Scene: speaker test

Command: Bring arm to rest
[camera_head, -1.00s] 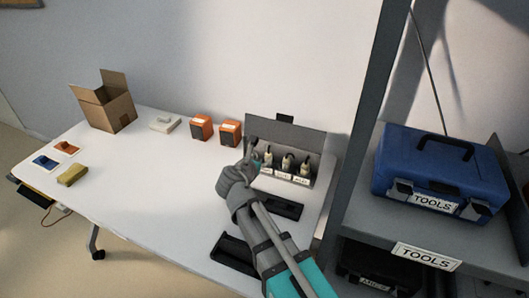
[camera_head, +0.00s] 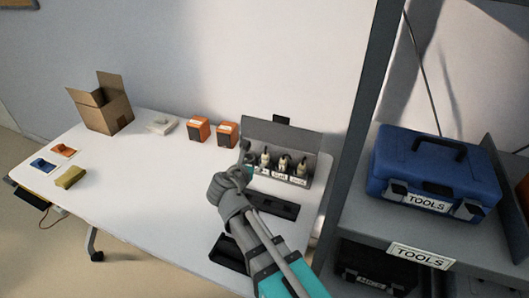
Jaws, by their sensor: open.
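My arm, grey with teal sections, reaches up from the bottom of the head view over the right part of the white table (camera_head: 150,200). My gripper (camera_head: 243,160) is at its far end, in front of the left part of a grey test fixture (camera_head: 285,135). It looks small and partly hidden by my wrist, and nothing shows held in it. The fixture holds several pale plugs or connectors (camera_head: 283,163) upright in a row with white labels below. A black tray (camera_head: 273,205) lies just right of my wrist, and a second black tray (camera_head: 228,252) is partly behind my arm.
Two orange boxes (camera_head: 199,129), a pale device (camera_head: 160,125) and an open cardboard box (camera_head: 104,105) stand along the back. A yellow sponge-like block (camera_head: 70,177) and two cards lie left. A shelf with a blue toolbox (camera_head: 433,170) stands right. The table's middle is clear.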

